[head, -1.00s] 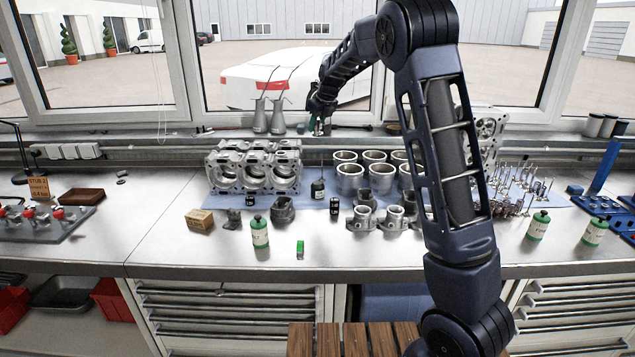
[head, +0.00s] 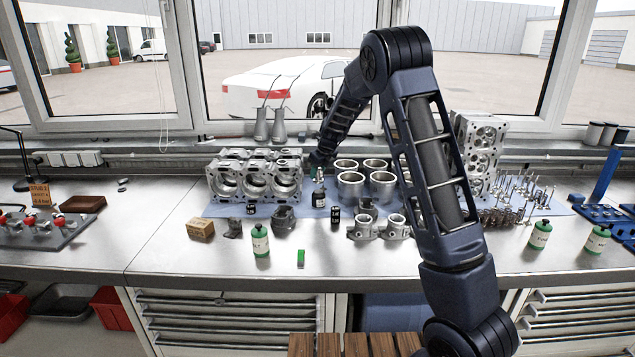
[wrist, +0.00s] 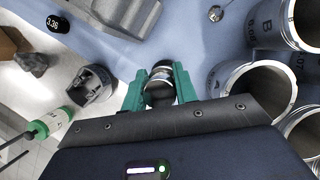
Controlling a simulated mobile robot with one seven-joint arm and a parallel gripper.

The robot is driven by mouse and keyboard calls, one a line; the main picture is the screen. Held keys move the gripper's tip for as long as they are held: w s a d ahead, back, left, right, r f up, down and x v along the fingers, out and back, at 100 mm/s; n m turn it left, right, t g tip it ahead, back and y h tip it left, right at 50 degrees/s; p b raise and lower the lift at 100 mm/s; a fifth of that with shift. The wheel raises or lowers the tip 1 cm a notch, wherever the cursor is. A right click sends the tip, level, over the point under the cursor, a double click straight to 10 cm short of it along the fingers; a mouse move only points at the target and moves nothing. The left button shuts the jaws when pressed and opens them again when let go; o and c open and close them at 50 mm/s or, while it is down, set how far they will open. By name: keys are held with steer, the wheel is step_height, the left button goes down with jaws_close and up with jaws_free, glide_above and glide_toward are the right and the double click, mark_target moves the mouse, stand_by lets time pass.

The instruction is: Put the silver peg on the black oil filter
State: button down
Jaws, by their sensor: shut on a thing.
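The black oil filter (head: 318,199) stands upright on the blue mat, between the engine block and the metal cylinders. My gripper (head: 319,171) is low, right above the filter. In the wrist view its green fingers (wrist: 161,83) are shut on the silver peg (wrist: 160,72), which shows as a bright metal band between the fingertips. In the head view the peg (head: 319,182) is a small light shape over the filter's top. The fingers partly hide it, and I cannot tell whether it touches the filter.
A metal engine block (head: 256,178) stands close on the left. Open metal cylinders (head: 351,186) stand close on the right. A dark fitting (head: 284,218), a small black canister (head: 335,214) and a green-capped bottle (head: 260,241) stand in front. The front bench strip is mostly clear.

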mark_target(317, 180)
steer(key=shift+f, duration=1.95)
steer(key=shift+f, duration=0.1)
steer(key=c, duration=1.1)
jaws_free()
